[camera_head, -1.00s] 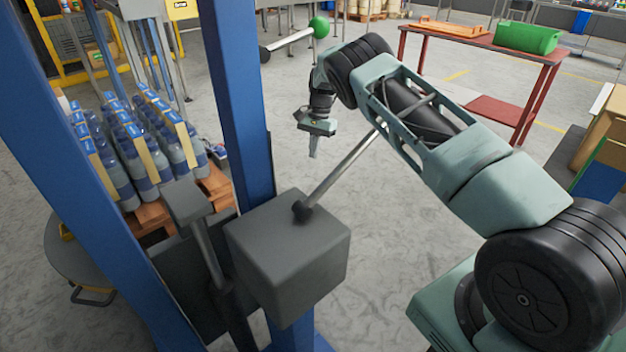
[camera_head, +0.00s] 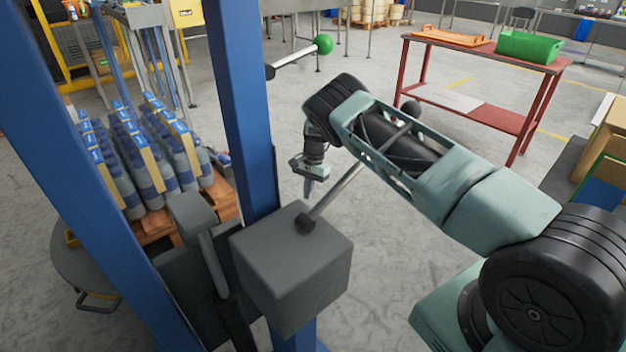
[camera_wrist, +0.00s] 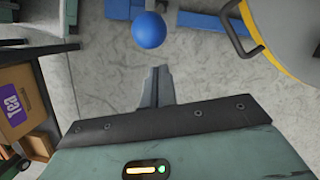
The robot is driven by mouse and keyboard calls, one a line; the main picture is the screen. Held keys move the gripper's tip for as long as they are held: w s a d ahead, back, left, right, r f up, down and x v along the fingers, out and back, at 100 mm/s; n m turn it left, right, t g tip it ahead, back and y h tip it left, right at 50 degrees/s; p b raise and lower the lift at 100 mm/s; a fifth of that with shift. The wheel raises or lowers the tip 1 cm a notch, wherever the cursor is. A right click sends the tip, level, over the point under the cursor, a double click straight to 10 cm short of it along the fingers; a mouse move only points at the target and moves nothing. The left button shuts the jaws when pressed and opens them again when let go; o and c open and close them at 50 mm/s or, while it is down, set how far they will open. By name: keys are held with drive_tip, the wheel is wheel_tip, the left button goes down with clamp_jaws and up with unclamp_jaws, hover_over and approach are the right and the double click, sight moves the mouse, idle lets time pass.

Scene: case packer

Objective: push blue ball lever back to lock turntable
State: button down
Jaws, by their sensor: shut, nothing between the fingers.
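The blue ball (camera_wrist: 148,30) of the lever shows at the top of the wrist view, on a dark rod running up out of the picture. I cannot make out this ball in the head view. My gripper (camera_head: 308,188) hangs fingers down just behind the grey box in the head view. In the wrist view its shut, empty fingers (camera_wrist: 158,72) point toward the blue ball, with a visible gap between them. The turntable (camera_head: 78,268) is a round grey plate at the lower left, partly hidden by a blue post. Its yellow-edged rim (camera_wrist: 262,38) shows at upper right in the wrist view.
A grey box (camera_head: 292,268) with a black-ended metal rod (camera_head: 345,188) stands close to my arm. A blue post (camera_head: 240,110) rises beside it. A green ball lever (camera_head: 323,44) is farther back. Bottles (camera_head: 150,150) stand on a wooden pallet. Open floor lies before the red table (camera_head: 490,112).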

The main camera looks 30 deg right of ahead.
drive_tip(key=shift+s+a, duration=0.45)
drive_tip(key=shift+a, duration=0.15)
drive_tip(key=shift+a, duration=0.1)
